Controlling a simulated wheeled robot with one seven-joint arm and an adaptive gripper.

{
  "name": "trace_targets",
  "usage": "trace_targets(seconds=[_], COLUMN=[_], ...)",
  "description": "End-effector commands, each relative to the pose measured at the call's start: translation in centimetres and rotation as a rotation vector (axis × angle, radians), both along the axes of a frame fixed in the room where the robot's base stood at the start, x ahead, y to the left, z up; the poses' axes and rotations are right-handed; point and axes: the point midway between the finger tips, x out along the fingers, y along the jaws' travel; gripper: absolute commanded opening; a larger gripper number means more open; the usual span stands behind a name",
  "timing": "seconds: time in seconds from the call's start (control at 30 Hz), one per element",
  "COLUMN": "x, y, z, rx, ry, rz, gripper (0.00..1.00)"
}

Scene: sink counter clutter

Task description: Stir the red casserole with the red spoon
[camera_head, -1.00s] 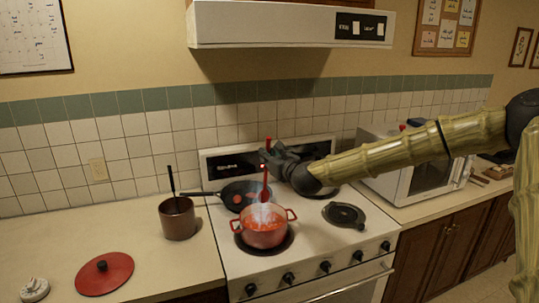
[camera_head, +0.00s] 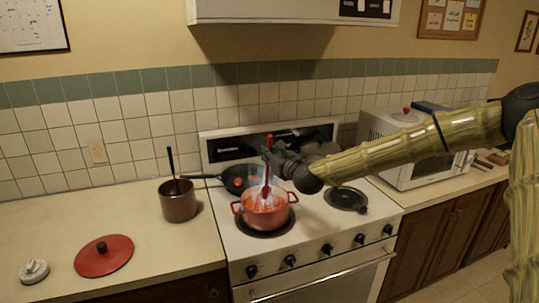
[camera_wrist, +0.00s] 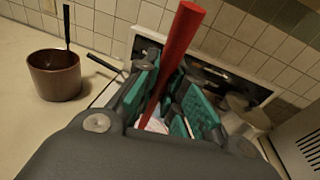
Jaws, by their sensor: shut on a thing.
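The red casserole (camera_head: 276,220) stands without a lid on the front left burner of the stove, with red-orange food and faint steam in it. My gripper (camera_head: 268,158) is above and just behind the pot, shut on the red spoon (camera_head: 265,190). The spoon is nearly upright, and its lower end reaches down into the pot's opening. In the wrist view the red spoon handle (camera_wrist: 178,55) rises between the teal-padded fingers.
A black frying pan (camera_head: 240,180) sits behind the casserole. A brown pot (camera_head: 178,206) with a dark utensil stands on the left counter, near a red lid (camera_head: 103,256) and a white timer (camera_head: 34,271).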

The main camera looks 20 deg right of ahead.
Motion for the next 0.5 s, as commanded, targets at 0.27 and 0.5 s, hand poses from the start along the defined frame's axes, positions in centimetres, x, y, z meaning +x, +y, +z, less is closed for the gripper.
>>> trace_targets(seconds=[0.27, 0.5], x=[0.3, 0.6], y=[0.0, 0.0], z=[-1.9, -3.3], rx=[0.0, 0.001], ry=[0.0, 0.0], rz=[-0.001, -0.001], gripper=[0.0, 0.0])
